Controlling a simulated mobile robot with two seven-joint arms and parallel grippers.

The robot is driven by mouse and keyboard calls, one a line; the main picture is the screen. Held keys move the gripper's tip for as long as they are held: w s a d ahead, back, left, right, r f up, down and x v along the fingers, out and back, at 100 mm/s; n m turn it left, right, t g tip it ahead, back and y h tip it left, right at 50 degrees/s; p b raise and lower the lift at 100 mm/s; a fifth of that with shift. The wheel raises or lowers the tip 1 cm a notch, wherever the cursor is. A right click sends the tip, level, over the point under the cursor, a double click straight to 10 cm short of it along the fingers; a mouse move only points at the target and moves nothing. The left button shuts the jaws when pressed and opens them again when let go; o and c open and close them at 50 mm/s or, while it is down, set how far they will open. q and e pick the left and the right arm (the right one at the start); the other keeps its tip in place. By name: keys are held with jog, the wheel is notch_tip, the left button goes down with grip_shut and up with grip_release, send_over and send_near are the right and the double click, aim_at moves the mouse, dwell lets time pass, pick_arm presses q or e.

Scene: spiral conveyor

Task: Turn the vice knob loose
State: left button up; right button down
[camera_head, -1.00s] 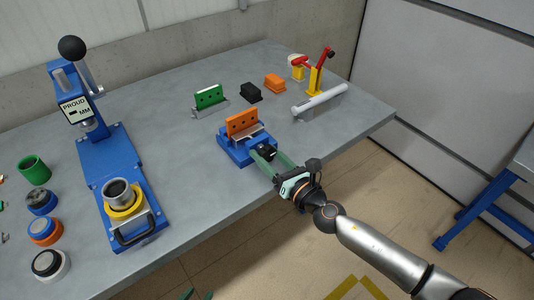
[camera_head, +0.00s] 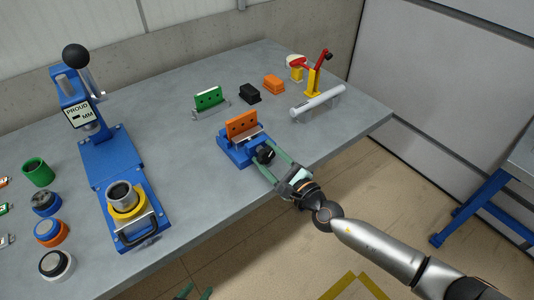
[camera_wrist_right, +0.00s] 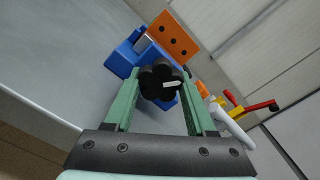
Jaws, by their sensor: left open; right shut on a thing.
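The blue vice (camera_head: 236,151) stands on the table near its front edge, with an orange block (camera_head: 241,124) with dark holes in it. Its black lobed knob (camera_head: 264,154) faces the front. In the right wrist view the knob (camera_wrist_right: 158,88) shows a white pointer mark directed right. My right gripper (camera_head: 270,156) has its green fingers on either side of the knob and is shut on it. My left gripper (camera_head: 195,292) shows only its green fingertips at the bottom edge, apart and empty, below the table edge and away from the vice.
A blue press (camera_head: 110,165) with a yellow ring stands to the left, with several coloured cups beside it.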

jog(key=n+p, duration=0.1)
jog(key=n, duration=0.3)
jog(key=shift+r, duration=0.1)
jog(key=shift+d+n+p, duration=0.1)
jog(key=shift+n+p, duration=0.4)
jog(key=shift+n, duration=1.1)
jog(key=shift+c, duration=1.2)
grip_release()
